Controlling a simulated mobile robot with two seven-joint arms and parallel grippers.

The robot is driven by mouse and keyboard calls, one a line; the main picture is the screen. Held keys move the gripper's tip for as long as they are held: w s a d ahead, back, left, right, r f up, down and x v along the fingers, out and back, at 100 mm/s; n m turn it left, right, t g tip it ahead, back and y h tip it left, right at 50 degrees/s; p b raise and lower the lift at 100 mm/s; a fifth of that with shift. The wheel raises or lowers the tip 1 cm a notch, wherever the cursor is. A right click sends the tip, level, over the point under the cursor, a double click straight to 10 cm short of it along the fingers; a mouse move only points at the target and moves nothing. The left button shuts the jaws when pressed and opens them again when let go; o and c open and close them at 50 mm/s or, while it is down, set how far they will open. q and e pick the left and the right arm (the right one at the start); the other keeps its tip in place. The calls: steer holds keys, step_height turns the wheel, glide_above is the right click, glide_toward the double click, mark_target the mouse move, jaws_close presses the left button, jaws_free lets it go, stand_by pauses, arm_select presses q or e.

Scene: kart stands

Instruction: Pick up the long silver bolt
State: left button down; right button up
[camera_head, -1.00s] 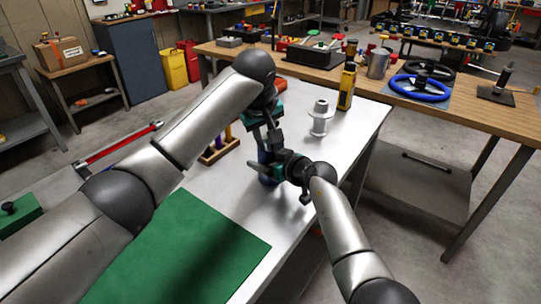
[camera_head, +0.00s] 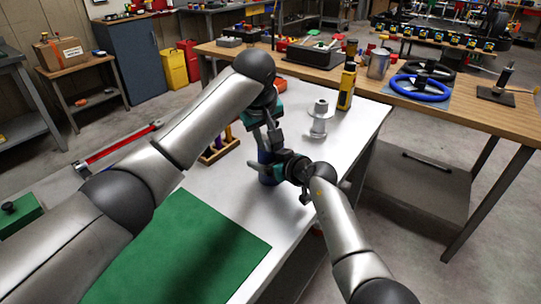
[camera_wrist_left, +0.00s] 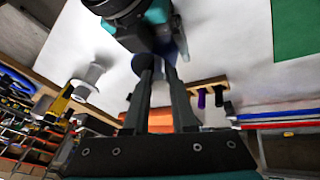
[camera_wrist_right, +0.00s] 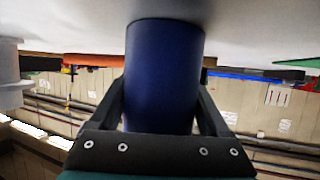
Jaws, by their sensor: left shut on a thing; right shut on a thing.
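No long silver bolt can be made out. A blue cylinder (camera_head: 265,157) stands on the white table, and in the right wrist view (camera_wrist_right: 165,75) it fills the space between the fingers. My right gripper (camera_head: 284,168) is shut on it from the side. My left gripper (camera_head: 268,138) points down just above the cylinder. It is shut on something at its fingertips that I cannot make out. In the left wrist view the left fingers (camera_wrist_left: 160,66) are close together, with the right gripper just beyond them.
A pale grey spool (camera_head: 319,120) and a yellow object (camera_head: 346,88) stand on the white table's (camera_head: 352,137) right part. A wooden rack (camera_head: 218,151) with purple and yellow handles is to the left. A green mat (camera_head: 185,250) covers the near part. A wooden bench (camera_head: 455,115) stands behind.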

arm_select(q)
steer(key=shift+r, duration=0.1)
stand_by(0.3)
step_height(320, 180, up, 18)
stand_by(0.4)
arm_select(e)
steer(key=o, duration=1.2)
steer(key=shift+s, duration=0.1)
